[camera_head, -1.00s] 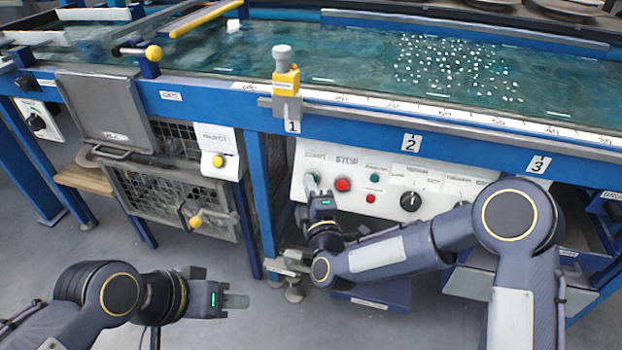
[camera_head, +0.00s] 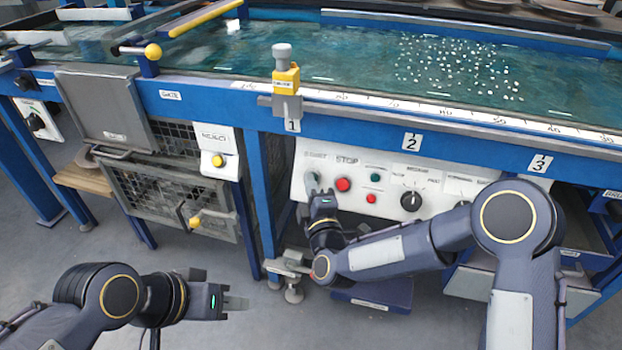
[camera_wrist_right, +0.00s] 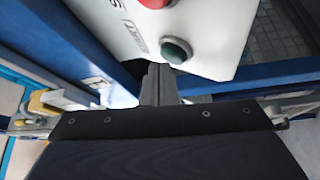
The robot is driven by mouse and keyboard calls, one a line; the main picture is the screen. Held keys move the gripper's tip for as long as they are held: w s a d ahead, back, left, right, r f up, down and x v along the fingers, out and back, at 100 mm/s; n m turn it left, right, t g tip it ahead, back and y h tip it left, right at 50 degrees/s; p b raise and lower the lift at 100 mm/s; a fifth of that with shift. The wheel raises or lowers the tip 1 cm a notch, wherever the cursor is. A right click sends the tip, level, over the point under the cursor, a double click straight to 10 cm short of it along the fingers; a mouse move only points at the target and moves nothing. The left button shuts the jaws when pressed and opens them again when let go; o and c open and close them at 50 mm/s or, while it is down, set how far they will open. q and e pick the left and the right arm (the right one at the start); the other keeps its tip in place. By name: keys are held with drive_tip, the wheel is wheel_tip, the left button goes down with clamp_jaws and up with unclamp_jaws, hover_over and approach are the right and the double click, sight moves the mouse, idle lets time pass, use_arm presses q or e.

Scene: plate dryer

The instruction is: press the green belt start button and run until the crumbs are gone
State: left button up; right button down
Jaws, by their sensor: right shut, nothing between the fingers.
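The white control panel (camera_head: 385,205) is on the front of the belt frame. Its green start button shows in the right wrist view (camera_wrist_right: 176,50); in the head view my right gripper (camera_head: 314,182) covers most of it. The right fingers (camera_wrist_right: 158,72) are shut and empty, with tips close beside the green button's edge; I cannot tell whether they touch it. White crumbs (camera_head: 455,68) lie scattered on the wet green belt (camera_head: 340,60) at the right. My left gripper (camera_head: 236,303) hangs low at the left, away from everything; its jaw opening is unclear.
A red stop button (camera_head: 343,184) is right of the start button, with a small green light, a small red button and a black knob (camera_head: 411,201) further right. A blue post (camera_head: 262,195) stands left of the panel.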

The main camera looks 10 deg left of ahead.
drive_tip(key=shift+w+f, duration=0.25)
drive_tip(key=shift+w, duration=0.15)
idle(0.4)
drive_tip(key=shift+s, duration=0.1)
drive_tip(key=shift+s+r, duration=0.4)
drive_tip(key=shift+s, duration=0.3)
drive_tip(key=shift+r, duration=0.1)
drive_tip(key=s, duration=0.1)
drive_tip(key=s+r, duration=0.1)
drive_tip(key=s, duration=0.1)
drive_tip(key=s+r+p, duration=0.1)
drive_tip(key=shift+s+r, duration=0.15)
idle(0.3)
idle(0.6)
